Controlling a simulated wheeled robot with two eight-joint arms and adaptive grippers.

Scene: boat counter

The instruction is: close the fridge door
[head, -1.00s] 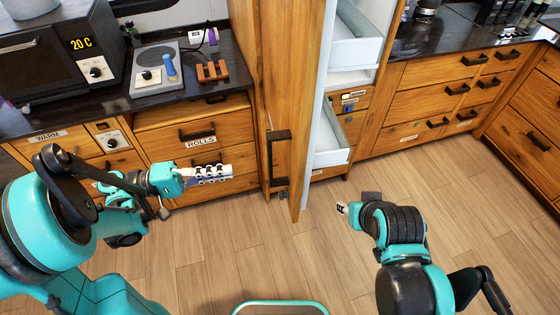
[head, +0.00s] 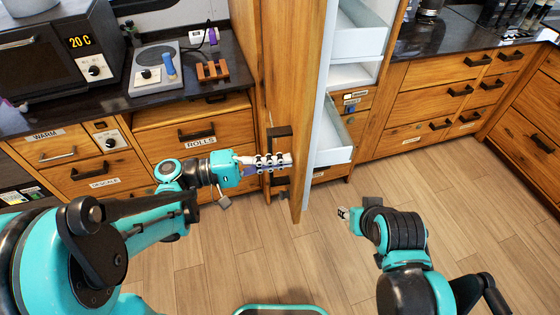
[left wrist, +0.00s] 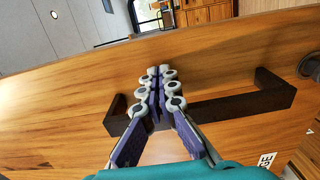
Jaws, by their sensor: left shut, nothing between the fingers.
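The wooden fridge door (head: 310,100) stands open, its edge toward me, with white shelves and bins (head: 355,75) showing inside to its right. Its dark bar handle (head: 279,150) is on the door's left face. My left gripper (head: 288,160) is shut and empty, its fingertips in front of the handle in the head view. In the left wrist view the fingertips (left wrist: 160,72) overlap the dark handle (left wrist: 240,103) against the wood; I cannot tell whether they touch it. My right gripper (head: 343,214) is low right of the door, over the floor; its fingers are too small to judge.
Left of the door is a counter with an oven (head: 45,70), a grey hotplate (head: 157,75) and a wooden rack (head: 212,70), above labelled drawers (head: 200,130). More wooden drawers (head: 435,95) line the right. The wood floor (head: 440,200) is clear.

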